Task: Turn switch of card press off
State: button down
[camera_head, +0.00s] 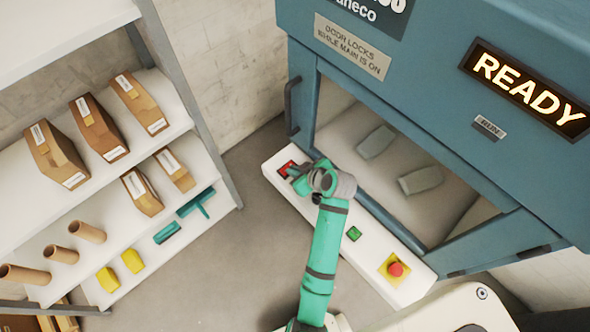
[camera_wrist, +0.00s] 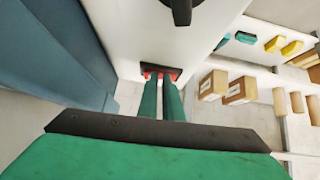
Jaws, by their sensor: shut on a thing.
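The card press (camera_head: 440,110) is a large teal cabinet with a lit READY sign (camera_head: 525,88). A red switch (camera_head: 286,168) in a dark frame sits at the far left end of its white control panel (camera_head: 405,290). My gripper (camera_head: 298,172) is at this switch, its green fingers close together. In the wrist view my gripper (camera_wrist: 162,82) reaches the red switch (camera_wrist: 147,73) and is shut on it. The fingers hide the middle of the switch, so its position cannot be read.
The panel also carries a green button (camera_head: 353,233) and a red stop button (camera_head: 397,269) on yellow. A black knob (camera_wrist: 180,10) shows in the wrist view. A dark door handle (camera_head: 292,105) is close behind my gripper. Shelves with boxes (camera_head: 55,155) stand left.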

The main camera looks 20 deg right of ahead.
jog(key=r, duration=0.4)
jog(key=shift+w+a+r, duration=0.1)
jog(key=shift+a, duration=0.2)
jog(key=v, duration=1)
jog(key=shift+d, duration=0.25)
jog(key=s+a+f+m+t+h, duration=0.1)
jog(key=s+a+f+m+h, duration=0.15)
jog(key=s+a+f, duration=0.35)
jog(key=s+a+f+m+t+h, duration=0.1)
jog(key=s+a+f+m, duration=0.2)
jog(key=a, duration=0.5)
jog(key=s+a+r+t, duration=0.2)
jog(key=s+r, duration=0.3)
jog(key=s, duration=0.3)
jog(key=s+a+r+n+t, duration=0.1)
jog(key=s+a+r, duration=0.3)
jog(key=s, duration=0.5)
jog(key=shift+a+r+t+y, duration=0.15)
jog(key=shift+r+t+y, duration=0.3)
jog(key=shift+r+t, duration=0.35)
